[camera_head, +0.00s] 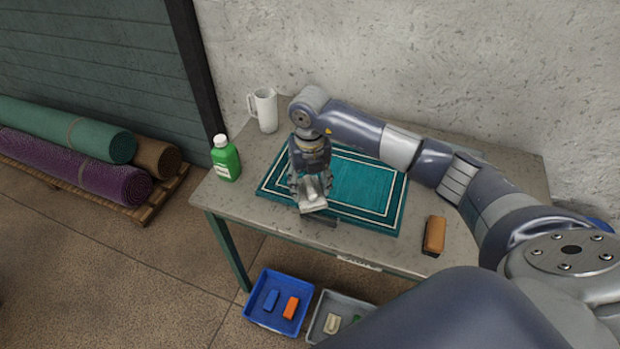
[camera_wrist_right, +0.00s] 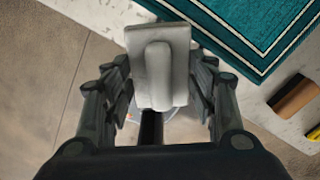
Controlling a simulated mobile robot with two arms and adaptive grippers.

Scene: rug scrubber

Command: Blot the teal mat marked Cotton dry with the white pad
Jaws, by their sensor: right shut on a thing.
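The teal mat (camera_head: 365,185) with white border lines lies flat on the table; its corner also shows in the right wrist view (camera_wrist_right: 262,22). My right gripper (camera_head: 311,190) is over the mat's front left part, shut on the white pad (camera_head: 313,197). In the right wrist view the pad (camera_wrist_right: 160,62) sits between the fingers, held by its raised grip, beside the mat's edge. I cannot tell whether the pad touches the mat. The Cotton mark cannot be read. My left gripper is not in view.
On the grey table (camera_head: 240,205) stand a green bottle (camera_head: 226,160) and a white jug (camera_head: 264,108). A brown brush (camera_head: 434,235) lies right of the mat. A blue tray (camera_head: 279,302) and a grey tray (camera_head: 340,309) are below the front edge. Rolled rugs (camera_head: 75,160) lie left.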

